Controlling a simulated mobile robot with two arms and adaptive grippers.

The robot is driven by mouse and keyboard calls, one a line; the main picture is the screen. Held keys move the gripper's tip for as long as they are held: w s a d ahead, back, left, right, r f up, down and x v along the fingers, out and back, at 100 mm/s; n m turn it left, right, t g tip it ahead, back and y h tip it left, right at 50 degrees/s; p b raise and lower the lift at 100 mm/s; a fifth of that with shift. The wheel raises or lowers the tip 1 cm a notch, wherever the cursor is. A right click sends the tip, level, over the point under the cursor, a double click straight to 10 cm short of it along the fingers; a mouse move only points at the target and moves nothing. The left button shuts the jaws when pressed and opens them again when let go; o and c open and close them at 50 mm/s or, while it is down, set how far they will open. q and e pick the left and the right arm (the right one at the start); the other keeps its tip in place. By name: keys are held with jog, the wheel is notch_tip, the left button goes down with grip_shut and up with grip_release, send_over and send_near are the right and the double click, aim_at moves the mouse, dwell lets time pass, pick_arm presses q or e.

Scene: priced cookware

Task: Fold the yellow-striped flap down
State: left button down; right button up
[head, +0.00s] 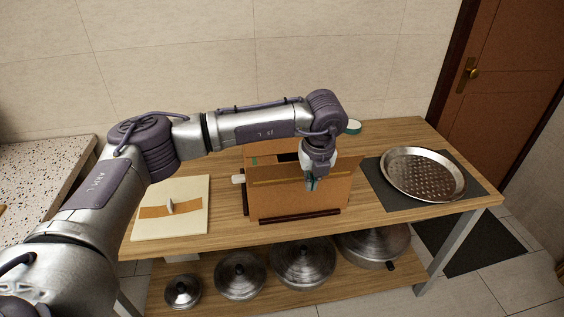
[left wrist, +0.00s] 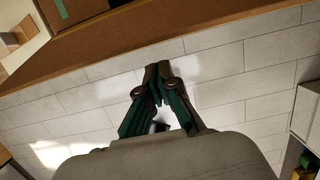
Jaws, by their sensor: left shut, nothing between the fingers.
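A brown cardboard box (head: 275,204) stands on the wooden table, partly hidden by my left arm. A thin yellowish stripe (head: 272,183) runs across its upper front. I cannot tell whether the flap that carries it stands clear of the box or lies against it. A dark opening shows at the top behind the stripe. My left gripper (head: 312,184) is shut and empty, pointing down in front of the box's upper right part. Its closed fingers also show in the left wrist view (left wrist: 158,92). My right gripper is not in view.
A perforated metal pan (head: 423,174) lies on a dark mat at the right. A pale board (head: 190,222) with a brown band lies at the left. Several lidded pots (head: 302,264) stand on the lower shelf. The wooden table (head: 220,228) is bare between board and box.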

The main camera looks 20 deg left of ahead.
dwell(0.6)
pick_arm(q)
jog(key=shift+w+a+r+b, duration=0.25)
jog(key=shift+w+a, duration=0.35)
jog(key=shift+w, duration=0.3)
jog(key=shift+w+a+r+b, duration=0.15)
jog(key=shift+w+a+r, duration=0.1)
jog(key=shift+w+a, duration=0.45)
jog(key=shift+w+a+r+b, duration=0.25)
jog(key=shift+w+a, duration=0.2)
jog(key=shift+w, duration=0.6)
jog(key=shift+w+a+r, duration=0.1)
jog(key=shift+w+a, duration=0.35)
jog(key=shift+w, duration=0.2)
jog(key=shift+w+a+r, duration=0.1)
jog(key=shift+w+a, duration=0.35)
jog(key=shift+w, duration=0.2)
